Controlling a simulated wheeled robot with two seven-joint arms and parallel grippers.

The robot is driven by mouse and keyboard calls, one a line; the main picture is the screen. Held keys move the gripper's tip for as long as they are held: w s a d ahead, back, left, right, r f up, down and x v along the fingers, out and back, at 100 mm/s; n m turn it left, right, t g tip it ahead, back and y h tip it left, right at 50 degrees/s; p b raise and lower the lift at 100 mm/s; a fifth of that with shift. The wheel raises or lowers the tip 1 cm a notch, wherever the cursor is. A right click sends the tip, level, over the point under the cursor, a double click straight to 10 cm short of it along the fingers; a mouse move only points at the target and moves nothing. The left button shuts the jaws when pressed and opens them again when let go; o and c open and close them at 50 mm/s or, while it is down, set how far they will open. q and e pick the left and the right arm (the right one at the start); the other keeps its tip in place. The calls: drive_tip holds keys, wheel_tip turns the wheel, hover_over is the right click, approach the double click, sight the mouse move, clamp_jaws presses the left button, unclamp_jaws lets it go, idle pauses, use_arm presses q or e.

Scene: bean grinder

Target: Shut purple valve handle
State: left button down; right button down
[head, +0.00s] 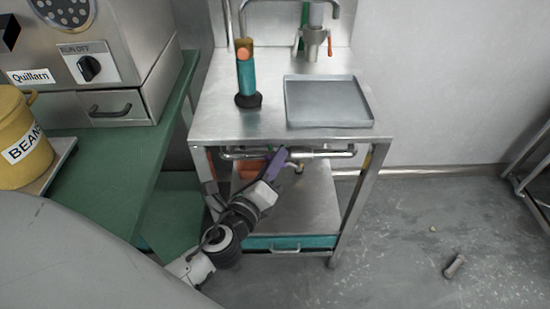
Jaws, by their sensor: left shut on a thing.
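The purple valve handle (277,162) shows under the front edge of the steel table, beside the horizontal metal pipe (318,154). It slants from upper right down to lower left, with its upper end close to the pipe. My left gripper (270,181) reaches up from the lower left and is shut on the lower part of the purple handle. The gripper hides that lower end. The valve body behind the handle is too small to make out. My right gripper is out of view.
The steel table (210,125) has legs at both sides and a lower shelf (315,205). An orange part (250,168) is behind the handle. A green counter (90,185) with a grinder machine (105,45) and yellow bean pot (25,130) stands left. The floor at right is mostly open.

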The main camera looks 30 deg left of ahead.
use_arm(q)
drive_tip(key=c, duration=1.8)
unclamp_jaws()
drive_tip(key=s+d+b, duration=0.1)
drive_tip(key=s, duration=0.9)
drive_tip(key=shift+r+b, duration=0.4)
drive_tip(key=shift+s+d, duration=0.1)
drive_tip(key=shift+c, duration=0.2)
